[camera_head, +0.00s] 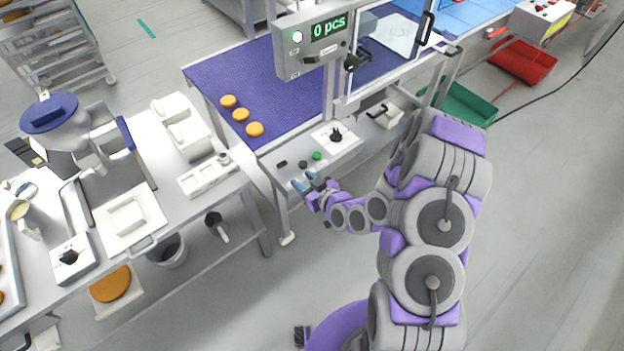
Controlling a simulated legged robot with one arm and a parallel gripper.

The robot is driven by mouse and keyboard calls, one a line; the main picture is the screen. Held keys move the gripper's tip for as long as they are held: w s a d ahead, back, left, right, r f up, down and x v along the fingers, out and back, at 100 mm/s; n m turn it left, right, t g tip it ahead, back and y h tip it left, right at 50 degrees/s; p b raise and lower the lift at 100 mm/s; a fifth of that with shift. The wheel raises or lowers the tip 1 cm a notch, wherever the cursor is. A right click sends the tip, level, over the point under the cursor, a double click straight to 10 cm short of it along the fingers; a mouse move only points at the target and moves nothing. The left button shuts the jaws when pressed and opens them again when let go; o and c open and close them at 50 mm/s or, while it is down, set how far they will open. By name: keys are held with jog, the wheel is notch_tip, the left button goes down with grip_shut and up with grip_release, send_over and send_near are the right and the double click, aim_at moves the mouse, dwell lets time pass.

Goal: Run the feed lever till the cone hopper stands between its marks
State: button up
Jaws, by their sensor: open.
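The cone hopper (72,137) appears to be the pale tapered vessel under a round blue lid, on the machine at the left table. Its fill level and marks are too small to make out. I cannot tell for sure which control is the feed lever. A black-handled control (69,257) sits on a white box at the front of the left table, and a black knob (336,134) sits on a white plate by the conveyor. My gripper (304,180) is open and empty, near the front edge of the conveyor's control panel, well right of the hopper.
Three orange rounds (240,114) lie on the purple conveyor belt (285,85). A display box (312,40) reads "0 pcs". Green (468,104) and red (522,62) bins stand at the right. The floor at the lower right is clear.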

jog(key=shift+p+v, duration=1.9)
jog(key=shift+p, duration=0.3)
dwell(5.8)
